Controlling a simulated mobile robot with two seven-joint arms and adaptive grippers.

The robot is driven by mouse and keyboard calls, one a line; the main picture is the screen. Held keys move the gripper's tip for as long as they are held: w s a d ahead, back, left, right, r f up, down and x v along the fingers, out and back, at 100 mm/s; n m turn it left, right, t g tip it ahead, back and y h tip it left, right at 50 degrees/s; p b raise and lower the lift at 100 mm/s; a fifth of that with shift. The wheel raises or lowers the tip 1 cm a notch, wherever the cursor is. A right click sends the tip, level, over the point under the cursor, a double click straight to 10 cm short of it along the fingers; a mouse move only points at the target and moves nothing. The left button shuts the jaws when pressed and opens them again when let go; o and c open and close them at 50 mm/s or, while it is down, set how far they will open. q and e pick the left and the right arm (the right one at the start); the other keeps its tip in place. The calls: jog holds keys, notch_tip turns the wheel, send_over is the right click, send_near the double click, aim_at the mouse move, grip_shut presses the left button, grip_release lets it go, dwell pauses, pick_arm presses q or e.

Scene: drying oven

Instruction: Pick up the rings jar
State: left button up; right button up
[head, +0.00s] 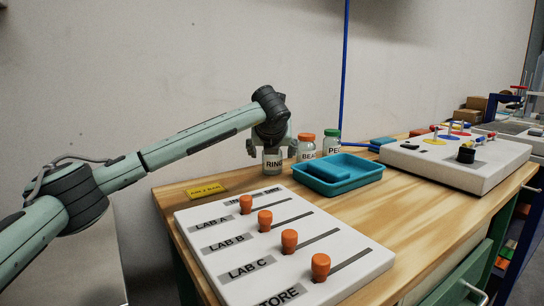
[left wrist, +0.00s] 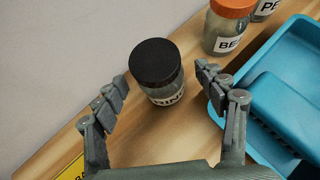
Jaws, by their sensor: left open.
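The rings jar (head: 272,161) stands upright on the wooden table near the wall, its label partly readable. In the left wrist view the rings jar (left wrist: 156,70) shows a black lid and clear body with a white label. My left gripper (head: 272,146) is above and around the top of the jar in the head view. In the left wrist view my left gripper (left wrist: 165,80) is open, with one finger on each side of the jar and visible gaps between. My right gripper is not in view.
An orange-lidded jar (head: 306,147) and a green-lidded jar (head: 332,142) stand to the right. A blue tray (head: 338,184) is close in front of them. A white slider panel (head: 210,246) lies nearer, and a yellow label (head: 206,190) lies left of the jar.

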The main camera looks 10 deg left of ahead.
pick_arm(q)
jog(key=shift+x, duration=1.05)
jog(key=shift+r, duration=0.1)
jog(key=shift+c, duration=0.3)
jog(key=c, duration=1.2)
jog(key=shift+c, duration=0.2)
jog(key=shift+r, duration=0.15)
